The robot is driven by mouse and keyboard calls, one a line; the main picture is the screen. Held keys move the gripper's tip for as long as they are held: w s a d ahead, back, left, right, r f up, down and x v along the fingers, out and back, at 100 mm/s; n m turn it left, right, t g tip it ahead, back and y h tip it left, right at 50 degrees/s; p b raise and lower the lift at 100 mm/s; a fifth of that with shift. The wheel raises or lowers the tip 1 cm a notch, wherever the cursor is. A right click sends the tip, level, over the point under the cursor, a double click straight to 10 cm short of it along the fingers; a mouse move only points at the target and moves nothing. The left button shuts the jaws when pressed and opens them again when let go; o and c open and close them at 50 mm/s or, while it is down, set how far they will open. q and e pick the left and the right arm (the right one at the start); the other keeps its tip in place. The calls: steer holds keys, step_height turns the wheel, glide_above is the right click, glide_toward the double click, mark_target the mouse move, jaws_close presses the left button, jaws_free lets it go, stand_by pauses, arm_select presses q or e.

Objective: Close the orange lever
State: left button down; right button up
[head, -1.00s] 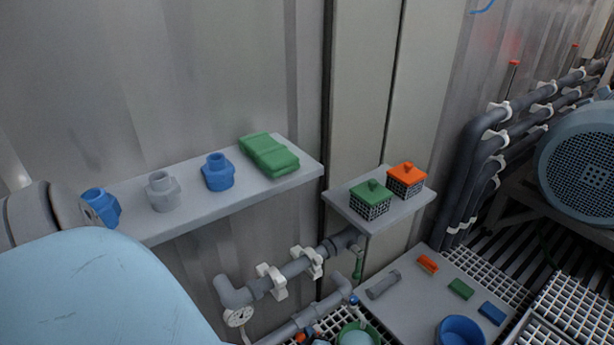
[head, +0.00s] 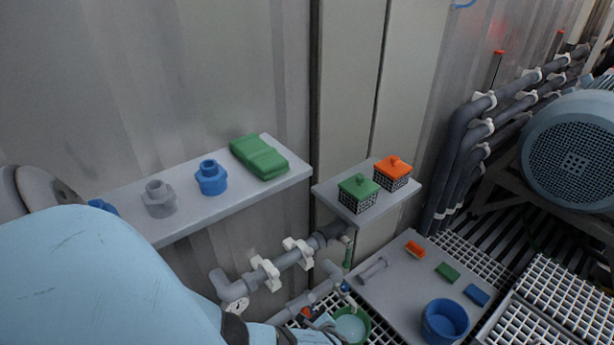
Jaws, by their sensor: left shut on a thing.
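A small orange-red piece, apparently the orange lever (head: 305,313), shows at the bottom centre by the lower grey pipe. My left arm comes in from the left, and its gripper (head: 319,321) is at this piece, small and partly cut off from clear view by my own arm. The gripper appears shut on the orange lever. The lever's angle and its valve body are mostly hidden. My right gripper is not in view.
A green lever (head: 347,254) hangs from the upper pipe (head: 284,262). A green bowl (head: 364,334) sits just right of my gripper. A blue bucket (head: 444,320) stands on the grey board (head: 385,297). A shelf (head: 290,180) with fittings runs along the wall.

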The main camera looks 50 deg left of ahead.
arm_select(q)
steer(key=shift+a, duration=0.1)
steer(key=c, duration=1.1)
jaws_free()
